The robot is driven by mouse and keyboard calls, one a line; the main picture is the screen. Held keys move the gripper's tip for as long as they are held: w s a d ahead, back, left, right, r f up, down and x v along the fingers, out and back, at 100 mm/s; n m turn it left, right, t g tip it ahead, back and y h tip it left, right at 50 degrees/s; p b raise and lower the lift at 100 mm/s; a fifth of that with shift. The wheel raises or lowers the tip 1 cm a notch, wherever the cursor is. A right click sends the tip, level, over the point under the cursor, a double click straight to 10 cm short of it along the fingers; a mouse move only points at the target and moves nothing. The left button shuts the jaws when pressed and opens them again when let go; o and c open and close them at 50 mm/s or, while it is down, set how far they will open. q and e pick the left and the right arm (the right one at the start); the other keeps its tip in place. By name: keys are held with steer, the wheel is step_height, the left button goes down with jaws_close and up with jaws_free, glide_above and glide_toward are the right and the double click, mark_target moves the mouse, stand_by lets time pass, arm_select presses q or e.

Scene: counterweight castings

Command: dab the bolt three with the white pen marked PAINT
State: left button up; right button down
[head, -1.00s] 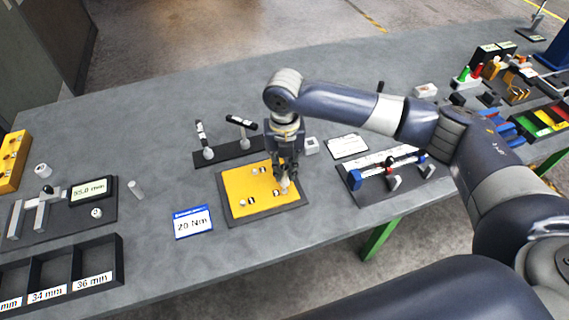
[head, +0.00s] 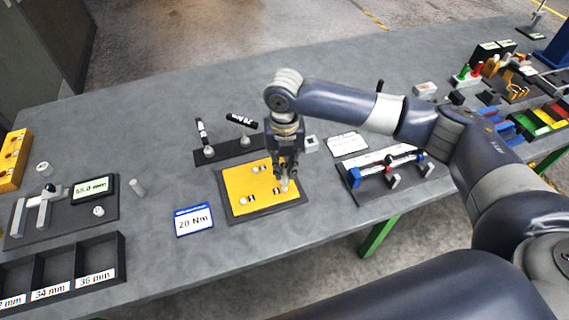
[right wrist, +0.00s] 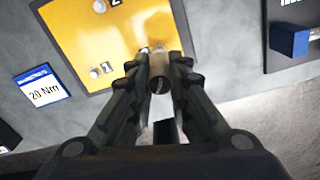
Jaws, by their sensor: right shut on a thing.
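My right gripper (head: 287,173) points down over the right part of the yellow plate (head: 239,181). In the right wrist view its fingers (right wrist: 158,82) are shut on a pale, slim cylinder with a dark end (right wrist: 158,66), which looks like the pen; no PAINT marking is readable. The pen's far end is over the plate's near right area, by a small dark number tag (head: 276,192). Bolt three is not clearly distinguishable there, and I cannot tell whether the pen touches it. The bolt tagged 1 (right wrist: 94,73) and the bolt by tag 2 (right wrist: 100,6) stand clear. My left gripper is out of view.
A "20 Nm" card (head: 193,220) lies left of the plate. A dark rack holding a long tool (head: 390,178) is at the right. Labelled bins (head: 122,262) and a gauge (head: 95,189) are at left.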

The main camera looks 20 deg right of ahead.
steer(key=shift+r, duration=0.1)
stand_by(0.3)
steer(key=shift+p, duration=0.45)
stand_by(0.3)
steer(key=shift+p, duration=0.4)
steer(key=shift+f, duration=0.5)
stand_by(0.6)
steer(key=shift+s+f, duration=0.15)
stand_by(1.9)
